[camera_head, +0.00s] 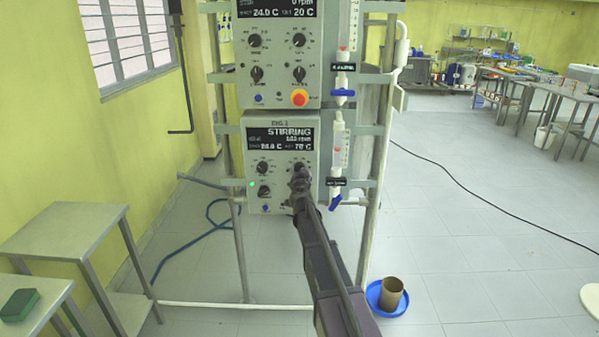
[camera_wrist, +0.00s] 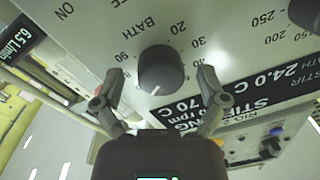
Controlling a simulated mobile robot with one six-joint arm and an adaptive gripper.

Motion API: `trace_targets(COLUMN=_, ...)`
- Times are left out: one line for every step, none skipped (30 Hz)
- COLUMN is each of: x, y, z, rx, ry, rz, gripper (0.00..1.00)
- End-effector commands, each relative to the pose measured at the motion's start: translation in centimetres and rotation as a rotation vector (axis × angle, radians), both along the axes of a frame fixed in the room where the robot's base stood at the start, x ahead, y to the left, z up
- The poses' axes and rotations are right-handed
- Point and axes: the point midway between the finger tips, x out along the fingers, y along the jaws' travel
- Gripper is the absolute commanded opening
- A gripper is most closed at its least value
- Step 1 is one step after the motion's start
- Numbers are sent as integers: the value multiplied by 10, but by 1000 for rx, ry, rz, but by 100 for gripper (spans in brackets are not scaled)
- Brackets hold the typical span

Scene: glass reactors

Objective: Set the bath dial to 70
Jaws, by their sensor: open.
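The bath dial (camera_wrist: 160,70) is a dark round knob with a white pointer mark, on a pale panel marked BATH, with its numbers seen turned over. Its pointer points toward the lower edge of the wrist view. My gripper (camera_wrist: 160,84) is open, with one finger on each side of the dial; whether they touch it I cannot tell. In the head view my gripper (camera_head: 299,183) is at the front of the lower control box (camera_head: 283,202) and hides the dial area. The box's display (camera_head: 280,138) reads STIRRING, with 24.0 C and what looks like 70 C.
A similar control box (camera_head: 277,60) with a red button (camera_head: 299,98) hangs above. Other knobs (camera_head: 262,167) sit left of my gripper. Glass columns and blue valves (camera_head: 336,203) stand close on the right.

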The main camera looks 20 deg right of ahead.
Motion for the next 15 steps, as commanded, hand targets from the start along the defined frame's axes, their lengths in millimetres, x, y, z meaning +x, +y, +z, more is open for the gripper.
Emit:
trace_targets(x=0, y=0, z=0, rx=0, ry=0, rz=0, gripper=92)
trace_targets(x=0, y=0, z=0, rx=0, ry=0, rz=0, gripper=92)
trace_targets(x=0, y=0, z=0, rx=0, ry=0, rz=0, gripper=92)
trace_targets(x=-1, y=0, z=0, rx=0, ry=0, rz=0, gripper=92)
trace_targets(x=-1, y=0, z=0, rx=0, ry=0, rz=0, gripper=92)
trace_targets(x=-3, y=1, z=0, rx=0, ry=0, rz=0, gripper=92)
trace_targets(x=-4, y=1, z=0, rx=0, ry=0, rz=0, gripper=92)
trace_targets(x=-5, y=1, z=0, rx=0, ry=0, rz=0, gripper=92)
trace_targets(x=-7, y=2, z=0, rx=0, ry=0, rz=0, gripper=92)
trace_targets(x=-10, y=3, z=0, rx=0, ry=0, rz=0, gripper=92)
trace_targets(x=-12, y=3, z=0, rx=0, ry=0, rz=0, gripper=92)
trace_targets(x=-16, y=4, z=0, rx=0, ry=0, rz=0, gripper=92)
trace_targets(x=-19, y=5, z=0, rx=0, ry=0, rz=0, gripper=92)
trace_targets(x=-23, y=6, z=0, rx=0, ry=0, rz=0, gripper=92)
trace_targets(x=-28, y=7, z=0, rx=0, ry=1, rz=0, gripper=92)
